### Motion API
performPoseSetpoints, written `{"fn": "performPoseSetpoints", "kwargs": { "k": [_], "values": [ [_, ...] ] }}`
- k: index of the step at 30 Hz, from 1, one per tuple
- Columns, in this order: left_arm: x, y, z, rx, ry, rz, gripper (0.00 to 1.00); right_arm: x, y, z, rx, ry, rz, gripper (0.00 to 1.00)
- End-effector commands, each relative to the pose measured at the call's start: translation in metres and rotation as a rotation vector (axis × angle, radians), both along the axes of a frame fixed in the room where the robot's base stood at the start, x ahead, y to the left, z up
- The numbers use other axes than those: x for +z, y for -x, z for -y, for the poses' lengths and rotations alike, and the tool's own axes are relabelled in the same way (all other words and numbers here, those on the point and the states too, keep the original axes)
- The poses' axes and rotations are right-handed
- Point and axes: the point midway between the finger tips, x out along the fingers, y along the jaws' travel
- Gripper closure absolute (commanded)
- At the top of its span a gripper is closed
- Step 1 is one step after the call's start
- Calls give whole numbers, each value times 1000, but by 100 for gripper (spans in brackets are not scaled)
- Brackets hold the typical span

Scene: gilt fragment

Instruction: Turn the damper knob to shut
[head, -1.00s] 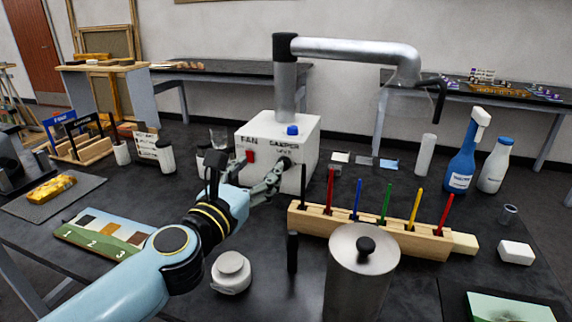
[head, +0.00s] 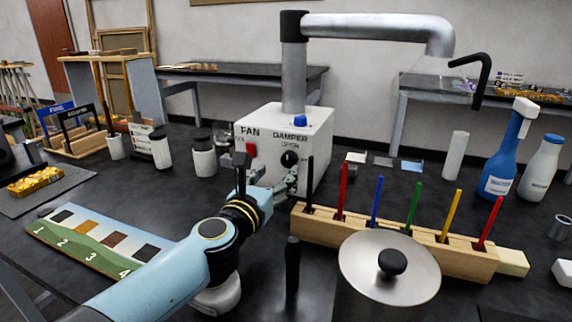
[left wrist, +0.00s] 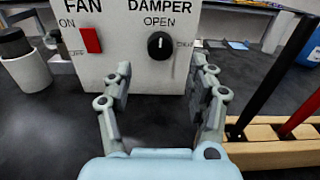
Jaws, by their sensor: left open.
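The damper knob (head: 289,159) is a round black knob on the front of a white box (head: 311,140), under the words DAMPER and OPEN. In the left wrist view the knob (left wrist: 160,45) has a pale mark that seems to point up towards OPEN; a small, blurred label sits to its right. My left gripper (head: 283,182) is in front of the box, just below the knob. In the left wrist view its fingers (left wrist: 161,68) are spread apart, empty, with the knob ahead between and above the tips, not touched. My right gripper does not show.
A red FAN switch (head: 251,149) is left of the knob. A wooden rack (head: 340,230) with several coloured sticks stands close to the right of my gripper. A lidded metal pot (head: 388,268) is in front. Jars (head: 203,155) stand left of the box.

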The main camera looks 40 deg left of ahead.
Motion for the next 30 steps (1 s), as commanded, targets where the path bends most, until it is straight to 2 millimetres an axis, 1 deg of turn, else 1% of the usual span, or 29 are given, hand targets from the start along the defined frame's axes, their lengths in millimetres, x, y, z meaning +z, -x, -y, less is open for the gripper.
{"fn": "performPoseSetpoints", "kwargs": {
  "k": [1,3,6,9,14,20,21,30],
  "values": [
    [2,-12,-3,0,-1,3,42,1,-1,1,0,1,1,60],
    [1,-25,-6,0,0,2,42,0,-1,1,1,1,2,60],
    [0,-40,-9,0,0,1,42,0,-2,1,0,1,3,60],
    [0,-51,-12,0,0,1,42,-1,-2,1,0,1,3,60],
    [0,-58,-14,0,0,0,42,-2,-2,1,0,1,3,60],
    [0,-58,-14,-1,0,0,42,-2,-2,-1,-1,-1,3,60],
    [0,-58,-14,-1,0,0,44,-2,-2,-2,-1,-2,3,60],
    [0,-58,-14,-1,0,0,83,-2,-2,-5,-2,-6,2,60]
  ]
}}
